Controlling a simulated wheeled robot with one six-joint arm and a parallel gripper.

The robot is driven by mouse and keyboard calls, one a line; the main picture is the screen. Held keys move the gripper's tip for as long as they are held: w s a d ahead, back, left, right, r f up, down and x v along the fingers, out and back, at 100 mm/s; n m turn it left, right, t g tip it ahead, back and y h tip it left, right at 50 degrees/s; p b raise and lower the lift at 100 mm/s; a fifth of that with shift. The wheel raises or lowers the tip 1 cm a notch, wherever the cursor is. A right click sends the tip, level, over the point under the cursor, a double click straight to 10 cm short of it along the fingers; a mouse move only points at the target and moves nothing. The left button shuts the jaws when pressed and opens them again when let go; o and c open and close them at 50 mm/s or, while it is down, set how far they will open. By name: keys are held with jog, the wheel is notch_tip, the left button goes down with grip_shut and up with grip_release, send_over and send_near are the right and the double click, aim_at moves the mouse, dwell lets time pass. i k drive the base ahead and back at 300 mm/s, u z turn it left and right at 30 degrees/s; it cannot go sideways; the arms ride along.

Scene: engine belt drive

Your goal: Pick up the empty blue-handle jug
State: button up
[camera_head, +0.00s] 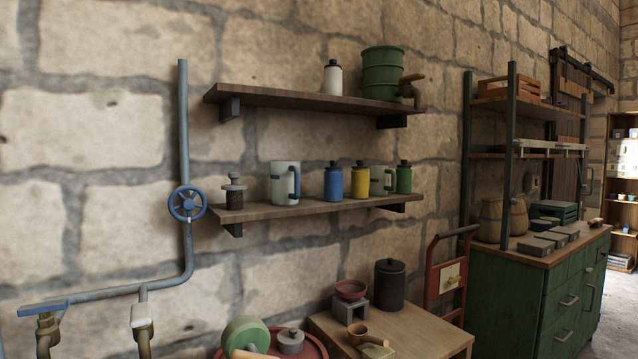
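The blue-handle jug (280,184) stands upright on the lower wall shelf, left of the middle of the picture. It is pale grey-white with a blue handle on its right side. Whether it is empty does not show, as its inside is hidden. Another pale jug (378,181) with a yellow-green handle stands farther right on the same shelf, partly behind a yellow bottle (360,181). My gripper is not in view.
The lower shelf (262,212) also holds a dark jar (234,193), a blue bottle (333,183) and a green bottle (404,179). The upper shelf (270,96) hangs above. A pipe with a blue valve wheel (187,203) runs at left. A wooden table (425,335) stands below.

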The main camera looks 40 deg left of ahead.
aim_at(285, 177)
jog(key=i, duration=1.6)
jog(key=u, duration=1.15)
